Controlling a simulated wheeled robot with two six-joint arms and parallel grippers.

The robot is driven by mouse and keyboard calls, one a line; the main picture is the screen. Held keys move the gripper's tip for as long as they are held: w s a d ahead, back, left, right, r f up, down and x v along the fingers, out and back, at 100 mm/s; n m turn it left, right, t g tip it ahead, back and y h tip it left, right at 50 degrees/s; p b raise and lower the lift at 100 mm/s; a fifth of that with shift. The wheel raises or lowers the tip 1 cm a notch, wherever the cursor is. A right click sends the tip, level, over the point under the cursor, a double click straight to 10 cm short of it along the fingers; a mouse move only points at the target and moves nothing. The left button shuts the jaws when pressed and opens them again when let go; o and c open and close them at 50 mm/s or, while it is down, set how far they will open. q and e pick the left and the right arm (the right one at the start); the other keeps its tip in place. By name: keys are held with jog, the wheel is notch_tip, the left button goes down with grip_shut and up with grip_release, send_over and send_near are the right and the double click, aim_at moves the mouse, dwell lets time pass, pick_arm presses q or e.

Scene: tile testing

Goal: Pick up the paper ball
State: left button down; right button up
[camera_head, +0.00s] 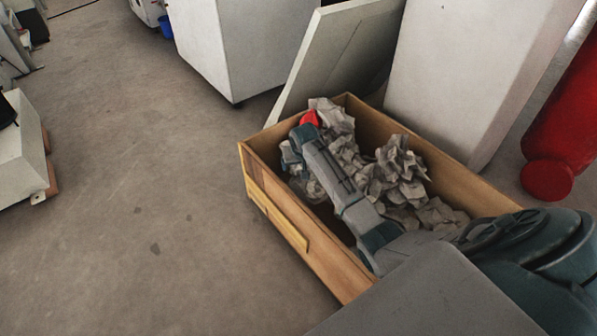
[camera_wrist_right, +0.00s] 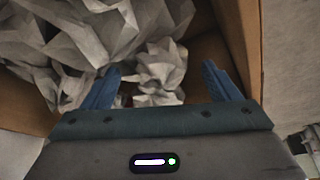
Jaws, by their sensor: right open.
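Several crumpled grey-white paper balls lie in an open wooden crate (camera_head: 262,180). A large paper ball (camera_head: 396,170) sits toward the crate's right part, and another (camera_head: 333,115) is at its far end. My right arm reaches into the crate, and its gripper is mostly hidden in the head view. In the right wrist view my right gripper (camera_wrist_right: 164,90) is open, with blue fingers apart. A small paper ball (camera_wrist_right: 160,72) shows between and just beyond the fingertips. Larger crumpled paper (camera_wrist_right: 90,35) lies to the left. Contact with the fingers cannot be told.
The crate's wooden wall (camera_wrist_right: 238,40) runs close to the right finger. A red thing (camera_head: 310,118) is at the crate's far end. A leaning grey panel (camera_head: 335,60) and a white cabinet (camera_head: 460,70) stand behind. A red cylinder (camera_head: 562,125) is at right.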

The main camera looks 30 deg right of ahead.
jog(key=x, duration=0.2)
jog(key=shift+f+b, duration=0.4)
jog(key=c, duration=1)
jog(key=shift+c, duration=0.3)
